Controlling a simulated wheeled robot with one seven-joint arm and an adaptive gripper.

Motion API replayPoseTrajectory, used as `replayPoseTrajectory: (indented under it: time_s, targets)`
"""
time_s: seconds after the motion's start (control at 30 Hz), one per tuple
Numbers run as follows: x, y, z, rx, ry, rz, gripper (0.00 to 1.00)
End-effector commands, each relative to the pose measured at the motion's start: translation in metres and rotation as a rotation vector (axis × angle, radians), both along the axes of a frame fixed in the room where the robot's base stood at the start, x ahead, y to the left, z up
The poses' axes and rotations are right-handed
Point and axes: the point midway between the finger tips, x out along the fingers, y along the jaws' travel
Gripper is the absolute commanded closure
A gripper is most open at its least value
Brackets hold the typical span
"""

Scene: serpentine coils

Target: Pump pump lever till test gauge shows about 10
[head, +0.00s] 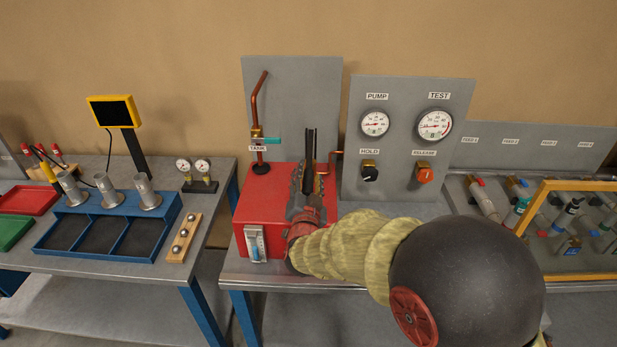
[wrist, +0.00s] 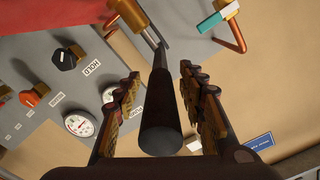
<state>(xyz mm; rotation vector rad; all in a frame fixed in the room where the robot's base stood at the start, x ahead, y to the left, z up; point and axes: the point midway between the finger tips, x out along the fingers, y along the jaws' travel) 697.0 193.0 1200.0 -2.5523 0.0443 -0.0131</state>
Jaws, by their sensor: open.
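The pump lever's dark cylindrical grip (wrist: 162,115) lies between the two fingers of my gripper (wrist: 160,76) in the wrist view. The fingers are apart, with a visible gap on each side of the grip. In the head view my gripper (head: 308,182) is above the red pump box (head: 262,205) and hides much of the lever. The TEST gauge (head: 435,125) is at the upper right of the grey panel; it also shows in the wrist view (wrist: 80,124). Its needle points to the lower left, but the number is too small to read.
The panel also holds the PUMP gauge (head: 375,124), the black HOLD knob (head: 370,173) and the orange RELEASE knob (head: 424,172). A yellow-framed rack (head: 525,212) is at right.

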Motion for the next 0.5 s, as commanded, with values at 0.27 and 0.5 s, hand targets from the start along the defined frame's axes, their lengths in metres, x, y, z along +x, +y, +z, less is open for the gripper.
replayPoseTrajectory:
  time_s: [0.27,0.5]
  targets:
    - [0.0025,0.0002,0.0004,0.000,-0.001,0.001,0.60]
    - [0.0023,0.0002,0.0003,0.000,0.000,0.001,0.72]
